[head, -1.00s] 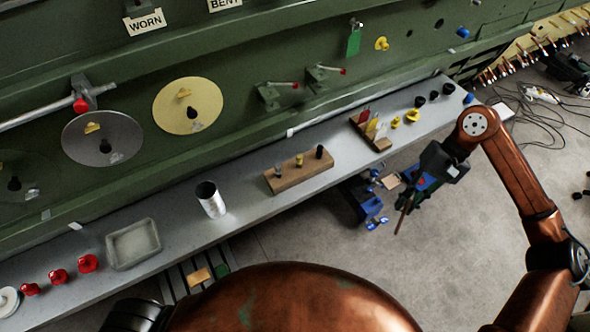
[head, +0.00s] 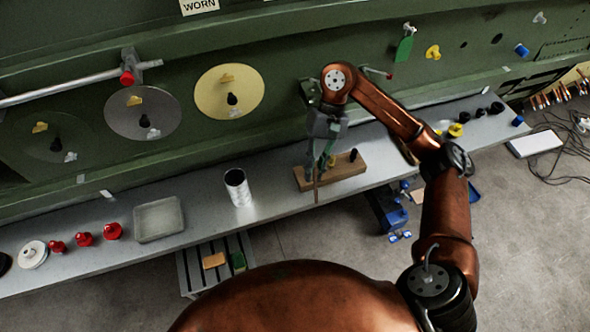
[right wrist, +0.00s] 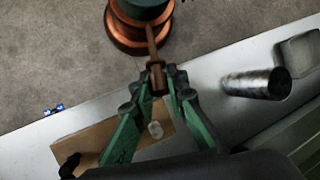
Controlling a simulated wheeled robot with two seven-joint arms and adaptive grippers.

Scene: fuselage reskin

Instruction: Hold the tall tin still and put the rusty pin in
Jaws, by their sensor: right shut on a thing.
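The tall tin (head: 238,187) is a silvery open cylinder standing upright on the grey bench, left of the wooden block. It also shows in the right wrist view (right wrist: 258,84), apart from my gripper. My right gripper (head: 318,178) is shut on the rusty pin (head: 316,192), a thin brown rod that points downward in front of the wooden block. In the right wrist view, the fingertips (right wrist: 158,80) close around the pin (right wrist: 155,62). My left gripper is not in view, and nothing holds the tin. The tin's inside is dark.
The wooden block (head: 350,172) with small pegs is partly hidden by my right gripper. A grey tray (head: 158,220) and red knobs (head: 84,239) stand left of the tin. Green panel wall (head: 240,140) rises behind the narrow bench. Bench between tin and tray is clear.

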